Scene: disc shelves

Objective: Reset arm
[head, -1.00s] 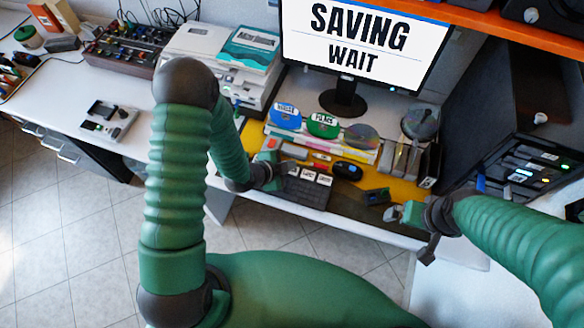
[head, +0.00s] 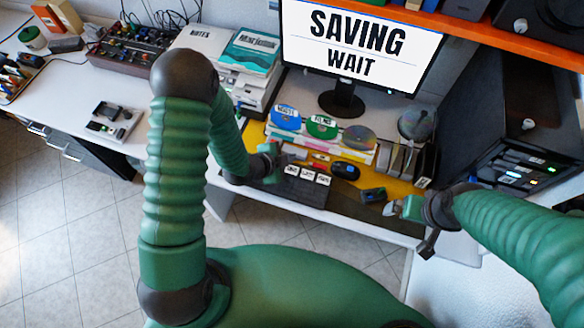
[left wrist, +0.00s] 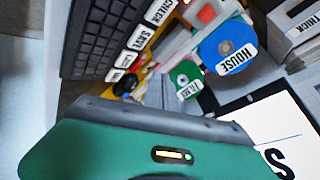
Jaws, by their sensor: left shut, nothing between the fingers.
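My left gripper (head: 284,160) is over the front left of the yellow desk mat, beside the keyboard (head: 300,188). It is shut with nothing in it. In the left wrist view its green and grey housing fills the lower part, and the fingertips are not clear. My right gripper (head: 392,208) is at the desk's front right edge, near a small dark box (head: 373,195). It is too small and edge-on to tell whether its jaws are open. The monitor (head: 355,45) reads "SAVING WAIT".
A blue disc marked HOUSE (left wrist: 227,47) and a green FILMS disc (head: 322,127) stand behind the keyboard with a silver disc (head: 359,137). A dark rack (head: 520,120) stands at right. Tiled floor at lower left is clear.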

